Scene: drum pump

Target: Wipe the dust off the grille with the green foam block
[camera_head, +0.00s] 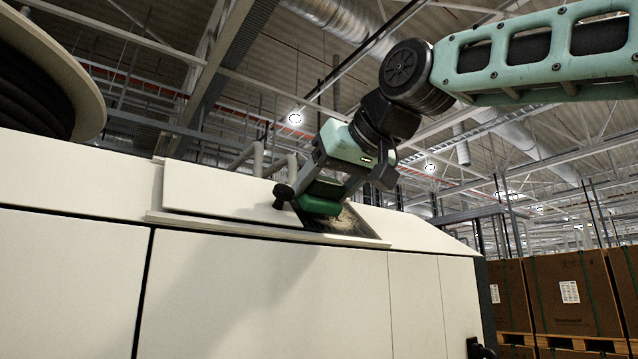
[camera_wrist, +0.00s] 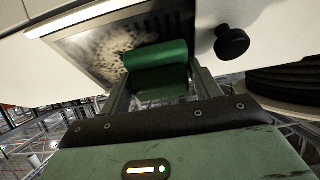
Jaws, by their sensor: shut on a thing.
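The green foam block (camera_head: 319,206) is held between the fingers of my gripper (camera_head: 322,196), which is shut on it. In the wrist view the foam block (camera_wrist: 157,68) sits between my gripper's two fingers (camera_wrist: 160,88). The dark grille (camera_head: 350,222) lies in a pale frame on the sloping top of a white cabinet. The block is at the grille's left part in the head view; whether it touches cannot be told. In the wrist view the grille (camera_wrist: 100,50) carries pale, patchy dust (camera_wrist: 112,42), and dark slats show beyond it. The block hides part of the grille.
A black knob (camera_wrist: 231,42) sticks up beside the grille, close to my gripper; it also shows in the head view (camera_head: 283,192). The white cabinet (camera_head: 260,290) fills the lower front. A large reel (camera_head: 50,75) stands at upper left. Brown cartons (camera_head: 560,295) stand at right.

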